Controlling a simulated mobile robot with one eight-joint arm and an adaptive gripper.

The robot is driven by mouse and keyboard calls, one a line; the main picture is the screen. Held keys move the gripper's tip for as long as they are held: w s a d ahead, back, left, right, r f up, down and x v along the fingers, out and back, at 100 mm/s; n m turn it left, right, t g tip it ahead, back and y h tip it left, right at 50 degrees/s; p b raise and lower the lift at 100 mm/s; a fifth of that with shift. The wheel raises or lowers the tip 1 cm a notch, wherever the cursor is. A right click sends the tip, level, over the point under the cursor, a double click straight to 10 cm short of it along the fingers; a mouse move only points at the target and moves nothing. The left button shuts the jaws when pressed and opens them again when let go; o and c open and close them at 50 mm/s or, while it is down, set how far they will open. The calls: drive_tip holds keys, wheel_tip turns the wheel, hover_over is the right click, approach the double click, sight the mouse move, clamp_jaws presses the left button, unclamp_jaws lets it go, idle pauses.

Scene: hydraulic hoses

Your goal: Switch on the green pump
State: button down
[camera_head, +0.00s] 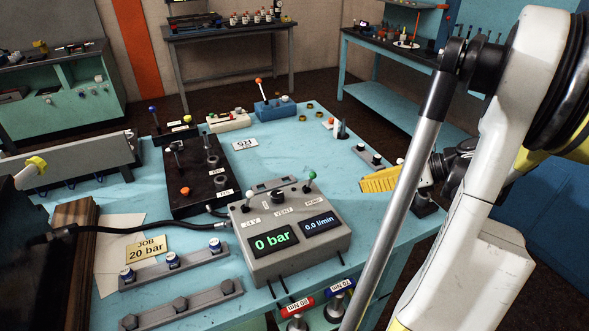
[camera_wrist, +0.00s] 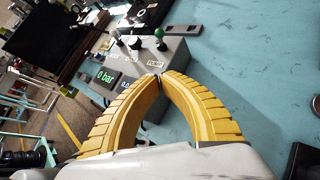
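A grey control box (camera_head: 290,245) stands on the light blue table. A green-balled lever (camera_head: 311,176) sits at its right, by the label "PUMP" (camera_head: 313,200). The lever stands up from the box. Its green ball also shows in the wrist view (camera_wrist: 159,33). The box displays read "0 bar" (camera_head: 271,241) and "0.0 l/min" (camera_head: 320,224). My yellow gripper (camera_wrist: 159,77) is empty, its curved fingertips together. In the wrist view the tips appear just below the pump label, apart from the lever. In the head view the gripper is right of the box, partly hidden by my arm.
A white-balled lever (camera_head: 247,185) and a black vent knob (camera_head: 278,197) share the box top. A black block with fittings (camera_head: 195,185) lies behind left. Grey rails (camera_head: 172,266) lie front left. Red and blue hose ends (camera_head: 297,305) hang at the front edge.

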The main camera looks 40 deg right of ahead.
drive_tip(key=shift+s+d, duration=0.1)
drive_tip(key=shift+d, duration=0.05)
drive_tip(key=b, duration=0.4)
approach(311, 180)
drive_tip(key=shift+s+f+x, duration=0.15)
drive_tip(key=shift+f+x, duration=0.05)
drive_tip(key=shift+x, duration=1.05)
drive_tip(key=shift+s+f+x, duration=0.2)
drive_tip(key=shift+x, duration=1.05)
drive_tip(key=shift+s+f+x, duration=0.15)
drive_tip(key=shift+f+x, duration=0.05)
drive_tip(key=shift+x, duration=1.05)
